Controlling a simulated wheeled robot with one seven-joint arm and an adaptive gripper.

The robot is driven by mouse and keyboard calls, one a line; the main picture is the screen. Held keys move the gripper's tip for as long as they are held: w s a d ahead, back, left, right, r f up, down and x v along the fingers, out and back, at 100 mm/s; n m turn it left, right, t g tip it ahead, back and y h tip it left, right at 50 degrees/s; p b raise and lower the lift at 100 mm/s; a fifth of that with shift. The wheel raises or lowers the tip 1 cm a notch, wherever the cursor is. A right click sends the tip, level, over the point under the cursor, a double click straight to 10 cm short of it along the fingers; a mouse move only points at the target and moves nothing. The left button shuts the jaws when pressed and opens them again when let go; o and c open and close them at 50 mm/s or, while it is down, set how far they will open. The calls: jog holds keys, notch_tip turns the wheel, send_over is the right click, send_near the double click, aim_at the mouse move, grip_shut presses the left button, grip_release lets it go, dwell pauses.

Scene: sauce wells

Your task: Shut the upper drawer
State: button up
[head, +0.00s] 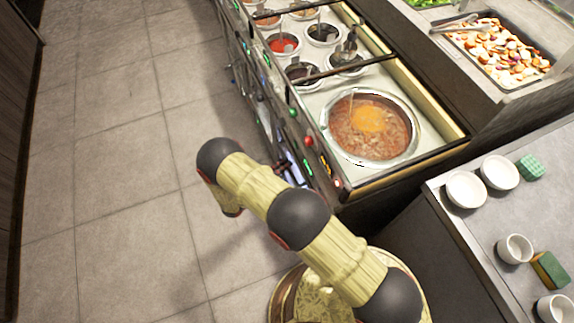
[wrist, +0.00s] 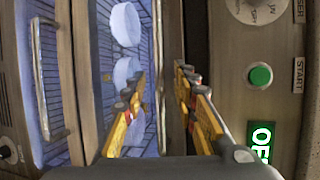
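The upper drawer (wrist: 102,85) shows in the wrist view as a light-framed, blue-lit unit with white round dishes (wrist: 125,75) visible inside. A thin pale bar (wrist: 157,70) runs along its right side, beside a dark gap. I cannot tell how far the drawer stands out. Nothing is visibly held, and contact cannot be told. In the head view my arm reaches down beside the counter front and the drawer is mostly hidden.
A second blue panel with a handle (wrist: 42,80) lies left in the wrist view. The control panel with a green button (wrist: 260,76) is at right. The head view shows a soup pot (head: 345,140), sauce wells, a side counter with white bowls (head: 466,189), and clear floor at left.

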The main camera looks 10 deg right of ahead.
jog(key=v, duration=0.9)
jog(key=shift+s+a, duration=0.25)
jog(key=shift+a, duration=0.05)
